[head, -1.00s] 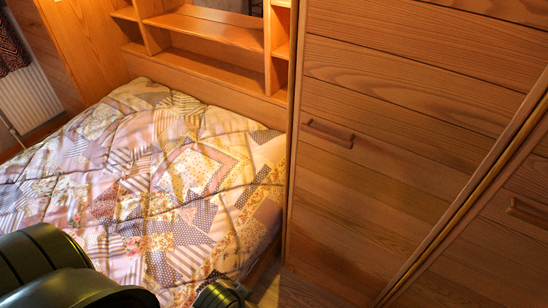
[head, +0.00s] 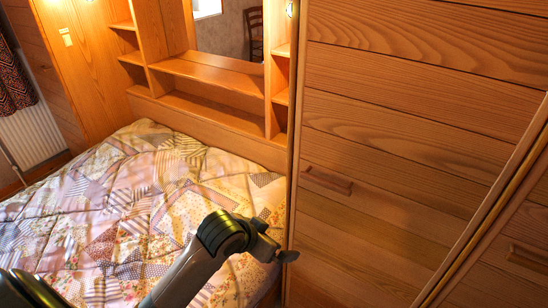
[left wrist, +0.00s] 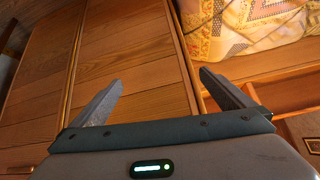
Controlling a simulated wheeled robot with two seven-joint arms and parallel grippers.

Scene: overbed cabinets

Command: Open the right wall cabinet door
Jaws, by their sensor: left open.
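A large wooden cabinet door (head: 400,140) with horizontal boards fills the right of the head view and looks shut. Its bar handle (head: 327,181) is near its left edge. A second wooden door (head: 510,240) with a handle (head: 527,258) is at the far right. I cannot tell whether either is the right wall cabinet door. My left gripper (head: 275,245) is beside the first door's left edge, below its handle. In the left wrist view my left gripper (left wrist: 160,78) has its fingers wide apart, with nothing between them and wooden panels (left wrist: 135,60) beyond. My right gripper is not in view.
A bed with a patchwork quilt (head: 130,185) lies left of the door, under my left arm. Open wooden shelves (head: 215,95) stand behind it. A radiator (head: 32,130) is at the far left. The left wrist view shows the quilt (left wrist: 260,25) at upper right.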

